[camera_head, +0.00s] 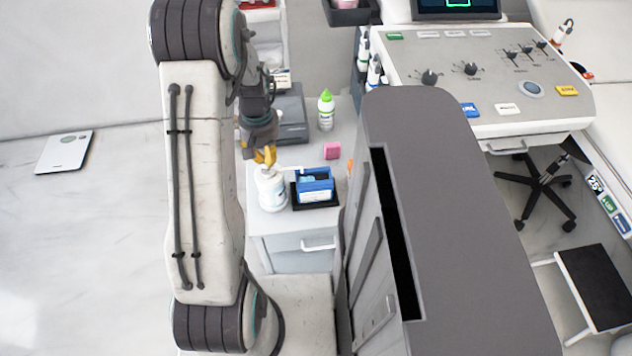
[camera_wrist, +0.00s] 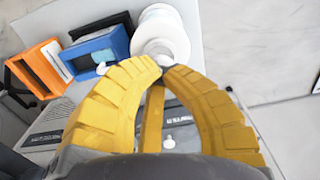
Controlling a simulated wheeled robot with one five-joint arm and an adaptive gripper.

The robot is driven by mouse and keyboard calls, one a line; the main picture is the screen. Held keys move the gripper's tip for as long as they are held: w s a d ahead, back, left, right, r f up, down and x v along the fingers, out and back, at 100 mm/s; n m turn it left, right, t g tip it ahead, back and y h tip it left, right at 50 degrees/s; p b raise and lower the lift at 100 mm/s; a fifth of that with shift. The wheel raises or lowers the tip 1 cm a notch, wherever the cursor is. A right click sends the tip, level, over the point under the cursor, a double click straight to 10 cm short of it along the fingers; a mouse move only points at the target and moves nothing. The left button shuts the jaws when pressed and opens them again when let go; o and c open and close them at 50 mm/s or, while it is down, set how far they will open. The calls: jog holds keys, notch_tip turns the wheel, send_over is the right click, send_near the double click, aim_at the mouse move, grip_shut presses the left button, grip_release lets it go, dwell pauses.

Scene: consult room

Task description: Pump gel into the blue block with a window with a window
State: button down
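A white pump bottle (camera_head: 271,192) stands upright on the small cabinet; in the wrist view its round white top (camera_wrist: 170,32) shows just beyond my fingertips. Its white spout points right, toward the blue block with a window (camera_head: 316,190). The block sits on a black tray (camera_head: 300,207) and also shows in the wrist view (camera_wrist: 88,50). My gripper (camera_head: 266,158) points down directly above the pump head. Its yellow fingers come together at the tips (camera_wrist: 165,66), with nothing seen held between them. Whether the tips touch the pump is hard to tell.
An orange frame (camera_wrist: 37,70) stands beside the blue block. A pink block (camera_head: 332,151) and a green-capped bottle (camera_head: 326,110) stand behind. A grey device (camera_head: 291,118) lies near my arm. The cabinet (camera_head: 290,245) top is crowded.

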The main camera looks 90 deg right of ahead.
jog(key=shift+r+p, duration=1.2)
jog(key=shift+r, duration=0.65)
notch_tip(320, 180, up, 6)
jog(key=p, duration=0.4)
dwell(0.5)
